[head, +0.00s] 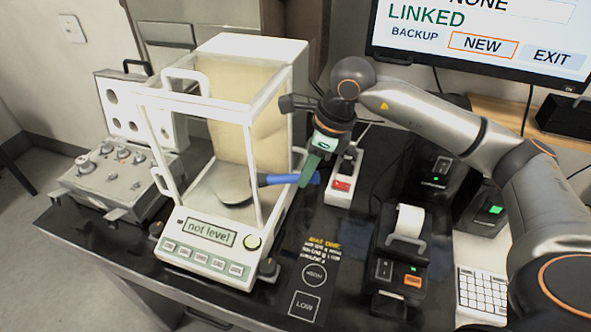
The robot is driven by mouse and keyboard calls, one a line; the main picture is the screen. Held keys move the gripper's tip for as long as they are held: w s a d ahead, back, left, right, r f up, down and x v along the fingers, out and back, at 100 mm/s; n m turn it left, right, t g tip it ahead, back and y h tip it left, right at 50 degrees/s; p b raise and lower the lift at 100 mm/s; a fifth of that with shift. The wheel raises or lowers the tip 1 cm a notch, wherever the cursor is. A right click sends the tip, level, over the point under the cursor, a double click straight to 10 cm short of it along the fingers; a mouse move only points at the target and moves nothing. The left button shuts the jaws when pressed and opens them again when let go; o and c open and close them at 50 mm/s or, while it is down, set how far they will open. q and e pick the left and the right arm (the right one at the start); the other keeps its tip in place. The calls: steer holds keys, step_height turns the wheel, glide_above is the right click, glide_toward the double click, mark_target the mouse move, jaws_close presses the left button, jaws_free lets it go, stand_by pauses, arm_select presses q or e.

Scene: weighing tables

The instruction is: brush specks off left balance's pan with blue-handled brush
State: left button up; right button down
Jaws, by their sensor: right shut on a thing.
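The left balance (211,240) is a white weighing unit with a framed draft shield, and its display reads "not level". Its round grey pan (231,187) sits inside the shield; I cannot make out specks on it. My right gripper (309,176) is at the shield's right side, shut on the blue-handled brush (277,180). The brush lies roughly level and points left through the right side toward the pan. Its tip is by the pan's right edge; whether it touches is unclear. My left gripper is not in view.
A label printer (400,250) and a calculator (482,292) stand right. A monitor (480,35) hangs behind.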

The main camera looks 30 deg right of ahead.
arm_select(q)
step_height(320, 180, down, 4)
steer(key=b, duration=0.3)
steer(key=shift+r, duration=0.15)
arm_select(e)
steer(key=s+d, duration=0.6)
steer(key=shift+d, duration=0.2)
